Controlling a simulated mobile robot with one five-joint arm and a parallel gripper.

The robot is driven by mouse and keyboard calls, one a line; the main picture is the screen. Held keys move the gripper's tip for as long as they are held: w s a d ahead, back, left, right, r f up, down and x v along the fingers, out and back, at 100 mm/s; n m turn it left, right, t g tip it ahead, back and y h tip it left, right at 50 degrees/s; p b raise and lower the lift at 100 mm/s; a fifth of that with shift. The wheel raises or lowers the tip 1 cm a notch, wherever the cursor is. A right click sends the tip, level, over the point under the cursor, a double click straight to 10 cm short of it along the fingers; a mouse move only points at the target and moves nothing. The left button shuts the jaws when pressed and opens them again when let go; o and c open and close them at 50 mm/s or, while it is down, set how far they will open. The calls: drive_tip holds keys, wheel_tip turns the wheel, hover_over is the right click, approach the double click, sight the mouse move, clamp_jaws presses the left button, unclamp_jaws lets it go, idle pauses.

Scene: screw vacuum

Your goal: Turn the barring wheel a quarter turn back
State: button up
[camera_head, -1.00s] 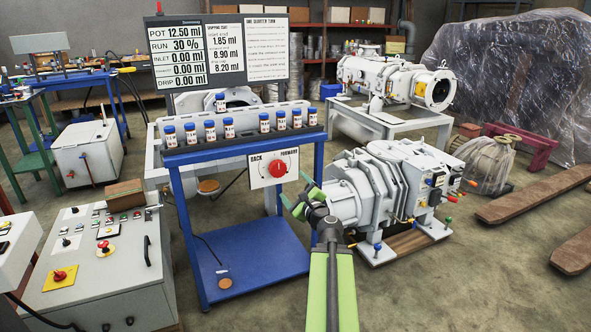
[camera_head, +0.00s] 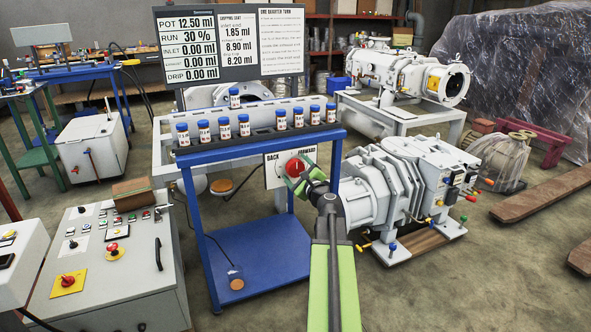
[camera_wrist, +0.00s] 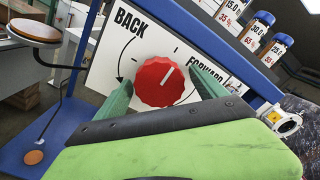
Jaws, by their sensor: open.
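The barring wheel is a red knob with a white pointer line (camera_wrist: 159,82) on a white plate (camera_wrist: 118,55) marked BACK and FORWARD with arrows. In the head view the red wheel (camera_head: 294,168) is partly covered by my gripper (camera_head: 297,180). In the wrist view my gripper (camera_wrist: 163,92) is open, with one green finger on each side of the wheel. Whether the fingers touch the wheel I cannot tell. The white line points up and slightly right in the wrist view, between the two words.
The plate hangs on the front of a blue stand (camera_head: 255,149) carrying several blue-capped vials. A readout board (camera_head: 229,47) stands behind it. A grey pump (camera_head: 395,195) sits close to the right of my gripper. A control cabinet (camera_head: 105,265) stands at the left.

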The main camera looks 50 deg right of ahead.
drive_tip(key=c, duration=1.4)
drive_tip(key=shift+o, duration=0.3)
drive_tip(key=shift+s+d, duration=0.1)
drive_tip(key=shift+d, duration=0.15)
drive_tip(key=shift+a, duration=0.15)
drive_tip(key=shift+n, duration=1.2)
drive_tip(key=n, duration=0.6)
drive_tip(key=shift+a, duration=0.1)
drive_tip(key=n, duration=0.9)
drive_tip(key=shift+a+r, duration=0.1)
drive_tip(key=shift+n, duration=0.3)
